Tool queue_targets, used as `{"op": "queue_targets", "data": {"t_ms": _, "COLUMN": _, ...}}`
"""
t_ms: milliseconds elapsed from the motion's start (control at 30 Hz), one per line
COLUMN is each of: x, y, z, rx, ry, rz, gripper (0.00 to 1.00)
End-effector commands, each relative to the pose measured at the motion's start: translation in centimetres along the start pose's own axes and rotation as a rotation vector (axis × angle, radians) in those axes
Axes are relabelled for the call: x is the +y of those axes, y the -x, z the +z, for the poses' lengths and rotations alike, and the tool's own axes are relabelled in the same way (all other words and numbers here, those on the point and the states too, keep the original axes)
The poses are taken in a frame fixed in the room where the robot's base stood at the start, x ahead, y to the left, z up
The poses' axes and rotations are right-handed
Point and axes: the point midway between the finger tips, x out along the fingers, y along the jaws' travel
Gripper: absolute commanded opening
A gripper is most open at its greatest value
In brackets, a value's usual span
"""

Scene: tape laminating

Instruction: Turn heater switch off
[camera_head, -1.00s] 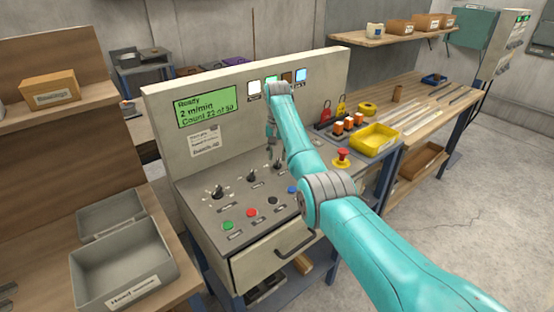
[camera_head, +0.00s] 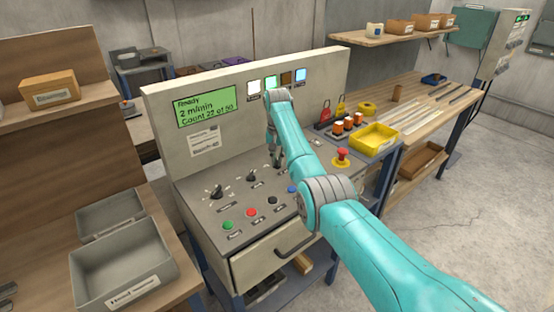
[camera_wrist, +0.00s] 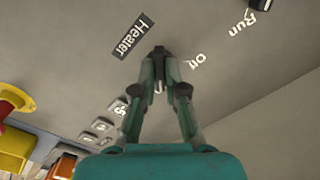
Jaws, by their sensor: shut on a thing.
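The heater switch (camera_wrist: 158,49) is a dark knob on the sloped grey panel in the wrist view, mostly hidden by the fingertips. The Heater label (camera_wrist: 131,37) is beside it, and the Off label (camera_wrist: 197,62) is on the other side. My gripper (camera_wrist: 160,58) has its fingertips together on the knob. In the head view my gripper (camera_head: 276,161) points down at the right end of the row of knobs, and the arm partly covers it. I cannot tell which way the knob points.
Two more black knobs stand to the left, the nearer one (camera_head: 252,176) close by. Green (camera_head: 228,226) and red (camera_head: 251,213) buttons lie in front. A red emergency button (camera_head: 342,156) and yellow tray (camera_head: 374,139) stand to the right. The upright display panel (camera_head: 208,106) is behind.

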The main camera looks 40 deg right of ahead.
Motion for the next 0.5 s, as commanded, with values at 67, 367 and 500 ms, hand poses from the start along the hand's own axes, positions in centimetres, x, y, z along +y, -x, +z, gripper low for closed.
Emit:
{"op": "queue_targets", "data": {"t_ms": 67, "x": 0.01, "y": -0.01, "z": 0.00, "rx": 0.000, "ry": 0.010, "rz": 0.000, "gripper": 0.00}}
{"op": "queue_targets", "data": {"t_ms": 367, "x": 0.00, "y": -0.01, "z": -0.02, "rx": 0.000, "ry": 0.148, "rz": 0.000, "gripper": 0.00}}
{"op": "queue_targets", "data": {"t_ms": 500, "x": 0.00, "y": -0.01, "z": -0.02, "rx": 0.000, "ry": 0.266, "rz": 0.000, "gripper": 0.00}}
